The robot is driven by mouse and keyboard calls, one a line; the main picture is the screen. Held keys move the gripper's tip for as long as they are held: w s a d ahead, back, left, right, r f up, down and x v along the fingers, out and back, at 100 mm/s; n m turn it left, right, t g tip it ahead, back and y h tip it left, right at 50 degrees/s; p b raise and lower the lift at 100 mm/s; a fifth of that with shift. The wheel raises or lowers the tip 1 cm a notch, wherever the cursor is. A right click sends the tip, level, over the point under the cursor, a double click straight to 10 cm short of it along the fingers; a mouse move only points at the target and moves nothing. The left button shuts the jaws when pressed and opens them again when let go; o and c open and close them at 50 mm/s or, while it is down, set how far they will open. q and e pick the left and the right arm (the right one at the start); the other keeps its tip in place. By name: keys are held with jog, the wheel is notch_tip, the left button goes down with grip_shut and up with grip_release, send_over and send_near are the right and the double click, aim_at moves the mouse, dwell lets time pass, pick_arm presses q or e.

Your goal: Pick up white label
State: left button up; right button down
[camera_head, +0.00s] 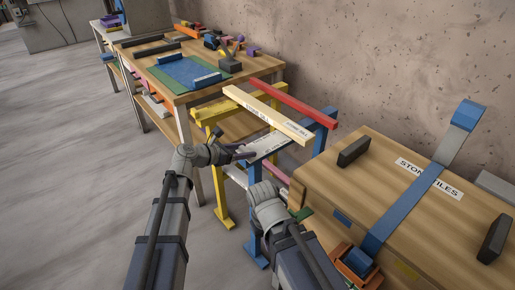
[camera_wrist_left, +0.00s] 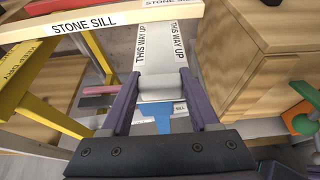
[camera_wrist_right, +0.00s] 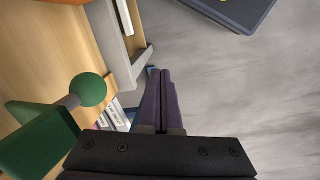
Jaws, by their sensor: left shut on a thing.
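The white label (camera_head: 268,146) lies near the blue trestle, under the pale stone sill (camera_head: 268,116). In the left wrist view it is a pale strip (camera_wrist_left: 162,60) with "THIS WAY UP" printed along both edges. My left gripper (camera_head: 243,153) is at its near end. In the left wrist view the fingers (camera_wrist_left: 160,86) are closed on its pale, rounded near part, with the far part reaching beyond the fingertips. My right gripper (camera_wrist_right: 160,75) has its fingers together with nothing seen between them; in the head view its fingers are hidden by the arm.
A red bar (camera_head: 292,104) and the sill lie across yellow (camera_head: 222,200) and blue (camera_head: 256,200) trestles. A wooden crate (camera_head: 385,205) marked "STONE TILES" stands at right. A workbench (camera_head: 150,60) with tools stands behind. The floor (camera_head: 70,180) at left is clear.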

pick_arm(q)
jog(key=shift+c, duration=0.9)
jog(key=shift+r, duration=0.1)
notch_tip(320, 180, up, 10)
jog(key=p, duration=1)
